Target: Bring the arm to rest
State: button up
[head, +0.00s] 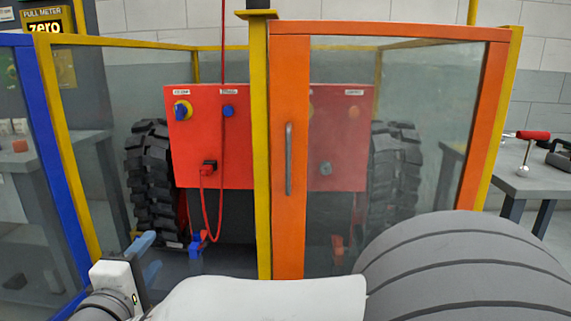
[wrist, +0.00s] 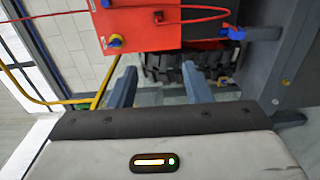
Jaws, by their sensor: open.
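My gripper (head: 147,256) is at the lower left of the head view, in front of the cell. In the wrist view my gripper (wrist: 160,82) shows two blue-grey fingers spread apart with nothing between them. Part of my white arm crosses the bottom of the head view. Beyond the fingers stands a carrier with a red box (head: 235,125) and black tracks (head: 150,180); the red box also shows in the wrist view (wrist: 170,35), and the fingers look clear of it.
An orange-framed glass door (head: 290,75) with a grey handle (head: 289,160) covers the carrier's right half. A yellow post (head: 261,150) stands beside it. A blue-framed panel (head: 60,160) is at left. A red cable (head: 205,205) hangs from the box. A grey bench (head: 540,183) stands right.

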jog(key=w+d+r+m+g+h+p, duration=0.25)
jog(key=d+r+m+g+p, duration=0.2)
jog(key=d+p, duration=0.7)
jog(key=w+d+r+m+g+h+p, duration=0.1)
jog(key=d+r+m+g+h+p, duration=0.4)
jog(key=d, duration=1.1)
jog(key=s+d+r+m+g+y+p, duration=0.5)
jog(key=s+d+r+m+y+p, duration=0.3)
jog(key=p, duration=1.2)
notch_tip(320, 180, up, 5)
jog(key=s+d, duration=0.2)
jog(key=shift+s+g, duration=0.3)
jog(key=shift+g, duration=0.05)
jog(key=shift+f, duration=0.1)
jog(key=shift+c, duration=1)
